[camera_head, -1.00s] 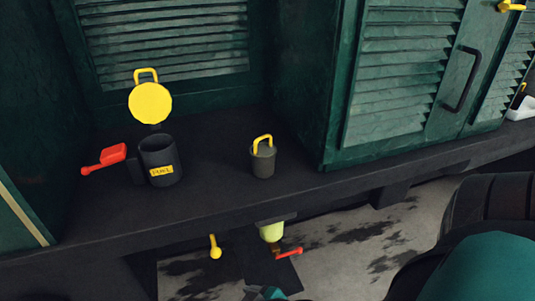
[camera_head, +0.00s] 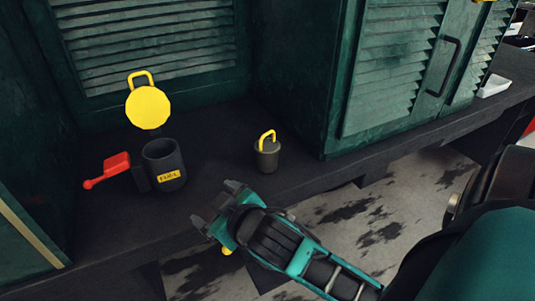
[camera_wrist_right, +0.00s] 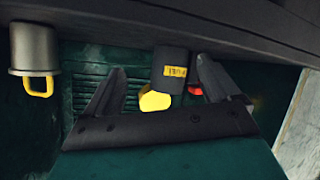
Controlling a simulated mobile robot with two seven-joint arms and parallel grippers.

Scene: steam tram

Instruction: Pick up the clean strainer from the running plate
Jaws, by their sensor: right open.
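The strainer (camera_head: 267,157), a small dark grey cylinder with a yellow loop handle on top, stands upright on the dark running plate (camera_head: 110,222) near the green cabinet's corner. In the right wrist view the strainer (camera_wrist_right: 33,48) shows upside down at the upper left, outside the jaws. My right gripper (camera_head: 216,205) is open and empty at the plate's front edge, to the left and in front of the strainer, apart from it. My left gripper is not in view.
A black fuel pot (camera_head: 165,165) with a yellow label stands left of the strainer. A yellow round lid (camera_head: 148,108) is raised behind it. A red scoop (camera_head: 110,168) lies beside the pot. The louvred green cabinet (camera_head: 385,70) blocks the right. Plate between pot and strainer is clear.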

